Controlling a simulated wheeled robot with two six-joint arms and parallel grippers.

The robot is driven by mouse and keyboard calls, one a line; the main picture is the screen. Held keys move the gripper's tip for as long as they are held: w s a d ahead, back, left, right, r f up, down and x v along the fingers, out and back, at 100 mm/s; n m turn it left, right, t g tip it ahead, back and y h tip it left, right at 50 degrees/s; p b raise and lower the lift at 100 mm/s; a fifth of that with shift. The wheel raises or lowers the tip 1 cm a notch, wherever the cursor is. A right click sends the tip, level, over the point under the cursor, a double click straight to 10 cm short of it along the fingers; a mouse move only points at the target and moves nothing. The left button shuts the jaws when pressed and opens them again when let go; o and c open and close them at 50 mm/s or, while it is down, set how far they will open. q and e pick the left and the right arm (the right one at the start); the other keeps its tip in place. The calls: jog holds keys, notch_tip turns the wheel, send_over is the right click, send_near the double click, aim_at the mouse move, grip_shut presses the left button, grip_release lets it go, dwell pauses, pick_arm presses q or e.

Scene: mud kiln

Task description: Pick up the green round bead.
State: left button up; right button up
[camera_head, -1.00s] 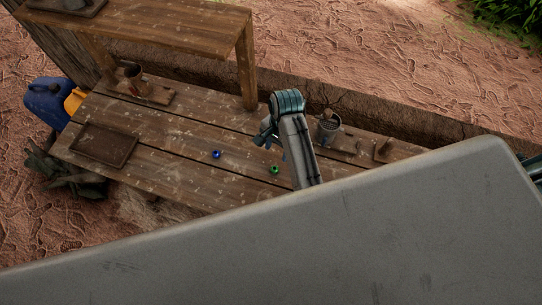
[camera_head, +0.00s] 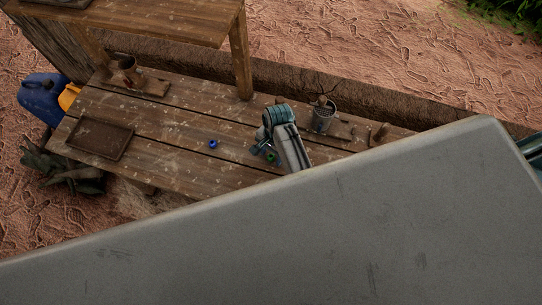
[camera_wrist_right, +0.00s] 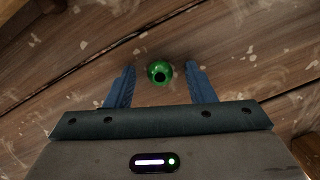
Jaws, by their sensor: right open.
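The green round bead (camera_wrist_right: 160,73) lies on the wooden table, its dark hole facing up in the right wrist view. My right gripper (camera_wrist_right: 160,80) is open, with a blue finger on each side of the bead and a gap to both; the bead sits near the fingertips. In the head view the bead (camera_head: 271,156) shows small beside my right gripper (camera_head: 262,150), partly hidden by it. My left gripper is not in view.
A blue bead (camera_head: 213,144) lies on the wooden table (camera_head: 180,130) left of my right gripper. An empty wooden tray (camera_head: 99,139) is at the table's left end. A metal cup (camera_head: 323,118) stands to the right, and a cup (camera_head: 128,66) stands at the back left.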

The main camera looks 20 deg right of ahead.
jog(key=c, duration=1)
jog(key=shift+c, duration=0.2)
jog(key=shift+r, duration=0.1)
